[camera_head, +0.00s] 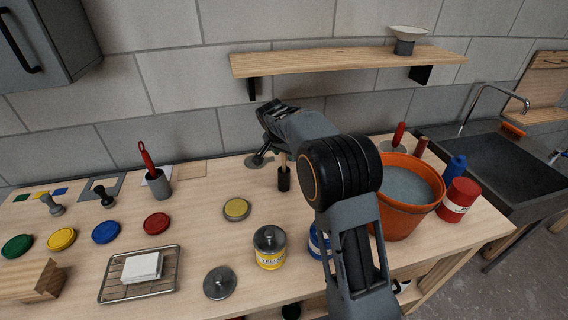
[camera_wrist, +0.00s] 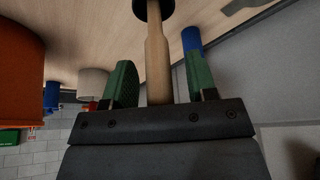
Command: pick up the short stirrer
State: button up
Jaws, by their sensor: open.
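A short wooden stick with a dark lower part (camera_head: 284,178), which looks like the short stirrer, stands upright on the bench beside my arm in the head view. In the wrist view its pale wooden shaft (camera_wrist: 157,60) runs between the green fingers of my gripper (camera_wrist: 162,82), with its dark end at the top edge. The fingers are open on either side of the shaft, with a gap visible at both sides. In the head view my fingertips cannot be made out, and my arm covers part of the bench.
An orange bucket (camera_head: 412,210) of grey liquid stands right of my arm, with a red can (camera_head: 458,200) beside it. A yellow-labelled can (camera_head: 269,248) stands in front. A grey cup with a red-handled tool (camera_head: 158,183) is to the left. A wall shelf (camera_head: 345,61) overhangs the back.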

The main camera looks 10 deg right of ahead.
grip_shut()
dwell(0.3)
